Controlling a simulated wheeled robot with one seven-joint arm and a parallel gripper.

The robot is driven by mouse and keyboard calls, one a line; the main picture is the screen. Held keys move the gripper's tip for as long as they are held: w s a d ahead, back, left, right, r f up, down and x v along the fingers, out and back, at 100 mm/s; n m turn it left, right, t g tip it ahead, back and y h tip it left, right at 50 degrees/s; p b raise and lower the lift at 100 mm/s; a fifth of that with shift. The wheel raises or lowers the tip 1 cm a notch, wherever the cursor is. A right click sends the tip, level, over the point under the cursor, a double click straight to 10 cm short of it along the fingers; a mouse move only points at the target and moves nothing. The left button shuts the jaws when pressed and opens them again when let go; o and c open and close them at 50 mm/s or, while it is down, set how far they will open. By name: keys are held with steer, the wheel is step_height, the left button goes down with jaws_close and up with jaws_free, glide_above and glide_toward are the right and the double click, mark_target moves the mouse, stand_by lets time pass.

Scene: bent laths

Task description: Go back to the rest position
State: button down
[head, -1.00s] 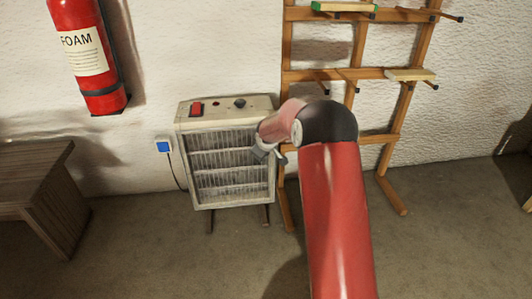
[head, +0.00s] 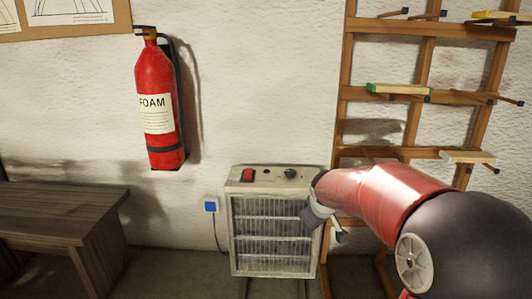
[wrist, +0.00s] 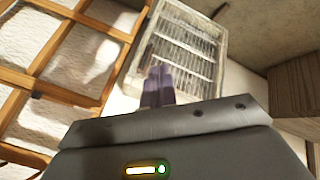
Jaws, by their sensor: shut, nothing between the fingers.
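My gripper (head: 325,226) is at the end of my red and black arm, in front of the right side of the heater in the head view. In the wrist view my gripper's fingers (wrist: 158,86) are together, with nothing between them. The heater (head: 275,236) is a pale metal box with a front grille, a red switch and a dark knob on top. It also shows in the wrist view (wrist: 183,50). I cannot tell whether the gripper touches the heater; no contact is visible.
A wooden rack (head: 424,60) with pegs and pale laths stands right of the heater, partly behind my arm. A red fire extinguisher (head: 158,100) hangs on the wall. A blue-faced wall socket (head: 210,206) is beside the heater. A wooden bench (head: 60,215) stands at left.

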steer(key=s+a+r+m, duration=0.1)
steer(key=s+m, duration=0.2)
steer(key=s, duration=1.3)
steer(key=s+a+r+m+g+y, duration=0.1)
steer(key=s+r+m, duration=0.1)
steer(key=s, duration=1.3)
steer(key=shift+s+a+r+m, duration=0.25)
steer(key=shift+s+m, duration=0.15)
steer(key=shift+m, duration=0.2)
